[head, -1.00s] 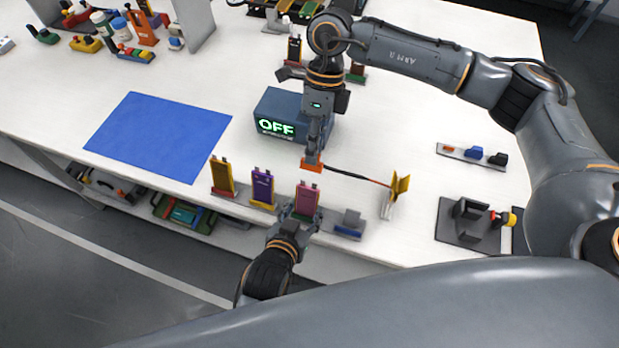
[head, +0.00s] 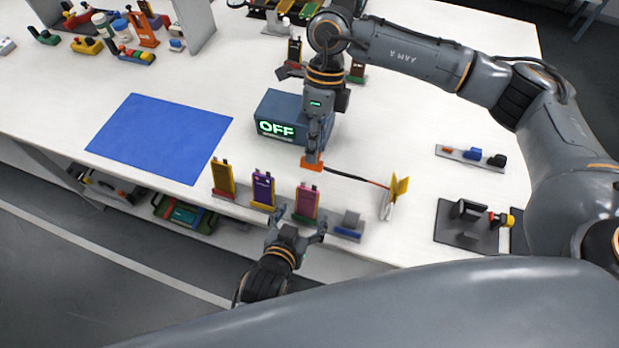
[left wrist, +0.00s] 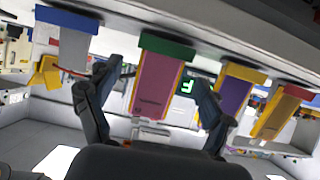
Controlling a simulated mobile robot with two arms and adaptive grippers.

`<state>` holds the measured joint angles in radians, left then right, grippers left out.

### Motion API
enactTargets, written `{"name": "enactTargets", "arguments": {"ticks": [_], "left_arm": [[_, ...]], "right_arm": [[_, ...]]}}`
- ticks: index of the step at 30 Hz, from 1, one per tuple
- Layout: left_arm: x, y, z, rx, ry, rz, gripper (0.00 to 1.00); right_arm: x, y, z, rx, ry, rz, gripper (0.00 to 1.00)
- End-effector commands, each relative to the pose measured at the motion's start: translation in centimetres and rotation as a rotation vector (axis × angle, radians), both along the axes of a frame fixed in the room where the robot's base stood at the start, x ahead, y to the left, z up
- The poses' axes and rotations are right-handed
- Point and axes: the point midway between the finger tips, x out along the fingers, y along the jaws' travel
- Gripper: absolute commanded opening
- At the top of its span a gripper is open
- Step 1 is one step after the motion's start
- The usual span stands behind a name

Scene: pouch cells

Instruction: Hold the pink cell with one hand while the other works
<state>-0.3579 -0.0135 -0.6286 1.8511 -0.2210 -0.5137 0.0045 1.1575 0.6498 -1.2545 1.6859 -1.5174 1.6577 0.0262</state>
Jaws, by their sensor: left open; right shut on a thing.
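The pink cell (head: 307,201) stands upright in a holder at the table's front edge, beside a purple cell (head: 263,190) and a yellow cell (head: 223,178). My left gripper (head: 299,222) is open, with its fingers on either side of the pink cell's lower part. In the left wrist view the pink cell (left wrist: 158,85) shows between the spread fingers (left wrist: 150,95), with gaps beside it. My right gripper (head: 312,160) is shut on an orange connector (head: 312,166) with a dark cable, in front of the box reading OFF (head: 278,128).
A blue mat (head: 160,137) lies to the left. A yellow clip-like part (head: 399,187) stands at the cable's right end. A grey holder with a blue base (head: 349,225) is right of the pink cell. A dark fixture (head: 468,226) sits farther right.

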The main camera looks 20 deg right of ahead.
Motion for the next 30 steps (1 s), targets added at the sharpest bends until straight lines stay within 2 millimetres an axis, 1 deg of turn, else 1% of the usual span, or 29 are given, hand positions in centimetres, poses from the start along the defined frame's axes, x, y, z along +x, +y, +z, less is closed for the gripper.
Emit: {"name": "enactTargets", "arguments": {"ticks": [1, 3, 30], "left_arm": [[-0.3, 0.2, 0.3, 0.001, 0.002, 0.000, 0.81], [-0.6, 0.5, 0.4, 0.002, 0.001, 0.000, 0.81], [-4.9, 3.4, 1.8, 0.002, 0.001, 0.000, 0.81]], "right_arm": [[0.0, 0.0, 0.5, 0.000, 0.000, 0.000, 0.02], [0.0, 0.0, 0.8, 0.000, 0.000, 0.000, 0.02], [0.0, 0.0, 4.3, 0.000, 0.000, 0.000, 0.02]]}}
